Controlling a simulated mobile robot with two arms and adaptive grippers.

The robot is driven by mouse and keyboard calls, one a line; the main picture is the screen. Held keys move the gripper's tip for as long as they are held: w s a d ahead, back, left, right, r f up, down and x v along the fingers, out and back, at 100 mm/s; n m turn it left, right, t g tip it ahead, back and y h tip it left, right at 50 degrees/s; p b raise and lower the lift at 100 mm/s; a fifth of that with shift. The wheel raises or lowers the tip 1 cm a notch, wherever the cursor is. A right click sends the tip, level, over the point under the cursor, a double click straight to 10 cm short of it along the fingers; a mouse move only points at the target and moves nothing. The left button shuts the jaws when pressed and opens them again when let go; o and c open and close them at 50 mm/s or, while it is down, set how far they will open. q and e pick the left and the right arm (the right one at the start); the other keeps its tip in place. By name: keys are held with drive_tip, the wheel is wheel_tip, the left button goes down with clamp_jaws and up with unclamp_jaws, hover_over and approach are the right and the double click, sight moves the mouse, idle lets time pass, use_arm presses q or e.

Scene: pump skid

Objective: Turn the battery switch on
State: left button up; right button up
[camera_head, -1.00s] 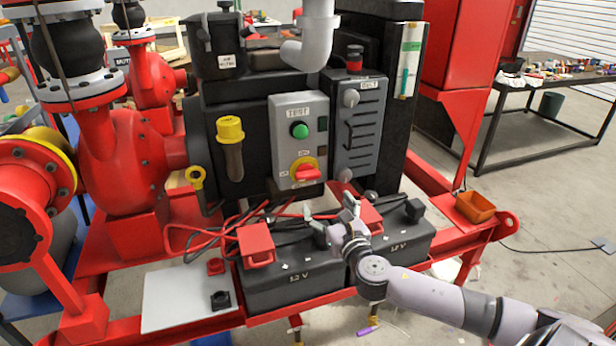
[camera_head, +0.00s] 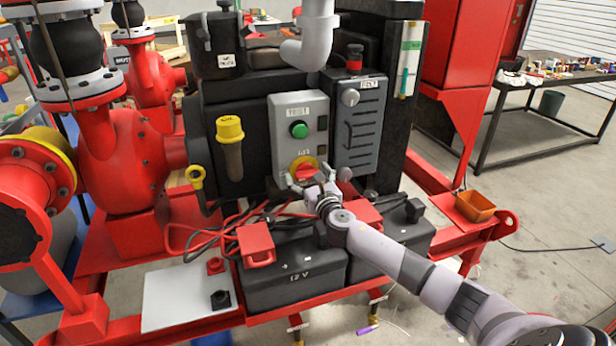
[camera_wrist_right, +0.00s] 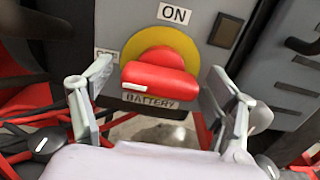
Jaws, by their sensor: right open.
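The battery switch is a red knob on a yellow round plate (camera_head: 305,164), low on the grey panel (camera_head: 286,112). In the right wrist view the red knob (camera_wrist_right: 158,78) lies crosswise, its white mark at the left end. An ON label (camera_wrist_right: 174,13) sits above it, a partly hidden label at its left, and a BATTERY label (camera_wrist_right: 150,102) below. My right gripper (camera_head: 310,184) is open in front of the switch. In the wrist view its fingers (camera_wrist_right: 158,86) stand either side of the knob, with gaps visible. My left gripper is not in view.
A green TEST button (camera_head: 299,130) is above the switch. A grey vented box (camera_head: 360,130) stands close at the right. Open floor lies to the right of the skid.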

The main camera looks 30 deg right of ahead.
drive_tip(key=shift+c, duration=0.6)
drive_tip(key=c, duration=1)
